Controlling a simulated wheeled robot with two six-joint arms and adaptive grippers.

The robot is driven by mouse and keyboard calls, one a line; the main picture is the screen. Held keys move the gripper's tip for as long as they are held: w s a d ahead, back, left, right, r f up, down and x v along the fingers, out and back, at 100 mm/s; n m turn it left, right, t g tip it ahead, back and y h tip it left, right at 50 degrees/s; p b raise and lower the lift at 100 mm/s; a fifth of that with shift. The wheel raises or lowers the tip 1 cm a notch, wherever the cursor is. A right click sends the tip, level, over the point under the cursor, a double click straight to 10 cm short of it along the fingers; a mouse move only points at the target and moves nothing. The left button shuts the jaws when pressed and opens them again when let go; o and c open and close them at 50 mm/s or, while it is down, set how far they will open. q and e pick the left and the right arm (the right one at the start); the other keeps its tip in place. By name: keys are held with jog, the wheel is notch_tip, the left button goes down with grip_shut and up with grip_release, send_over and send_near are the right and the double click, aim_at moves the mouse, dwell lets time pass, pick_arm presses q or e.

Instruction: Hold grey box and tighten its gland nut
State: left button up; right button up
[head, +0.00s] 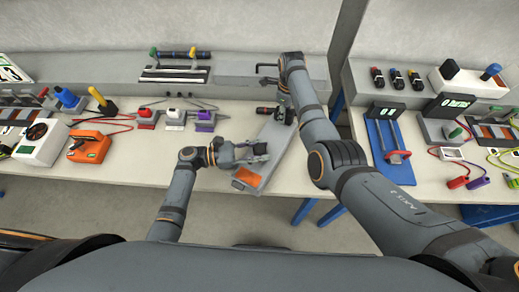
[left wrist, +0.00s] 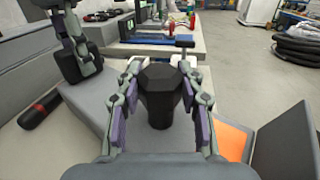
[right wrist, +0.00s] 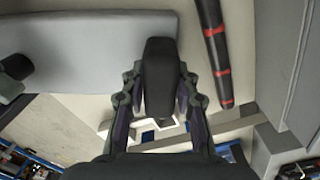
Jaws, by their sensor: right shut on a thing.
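The grey box (head: 277,143) lies slanted on the front of the table, with an orange patch (head: 248,177) near its lower end. My left gripper (head: 260,150) is over the box with its fingers open. In the left wrist view a black six-sided part (left wrist: 160,92), which looks like the gland nut, stands between these fingers (left wrist: 160,100). Whether they touch it is unclear. My right gripper (head: 284,110) is at the box's far end. In the right wrist view its fingers (right wrist: 160,100) are shut on a dark block-shaped part (right wrist: 158,75). The grey box (right wrist: 95,50) shows beside it.
A black rod with red bands (right wrist: 215,50) lies near my right gripper. A grey ledge (head: 245,68) runs behind. Red, white and purple connectors (head: 175,118) stand left. A blue panel (head: 385,140) is right, across a gap between the tables.

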pick_arm(q)
jog(key=c, duration=0.3)
jog(key=shift+g, duration=0.3)
jog(key=m+g, duration=0.3)
jog(key=g, duration=0.2)
jog(key=shift+w+m, duration=0.1)
jog(key=shift+m, duration=0.3)
jog(key=shift+f+m+g+y, duration=0.1)
jog(key=shift+m+g+y, duration=0.2)
jog(key=shift+m+g, duration=0.75)
jog(key=shift+f+m+g+y, duration=0.1)
jog(key=shift+m+g+y, duration=0.35)
jog(key=shift+g, duration=1.1)
jog(key=shift+r, duration=0.1)
jog(key=o, duration=1.2)
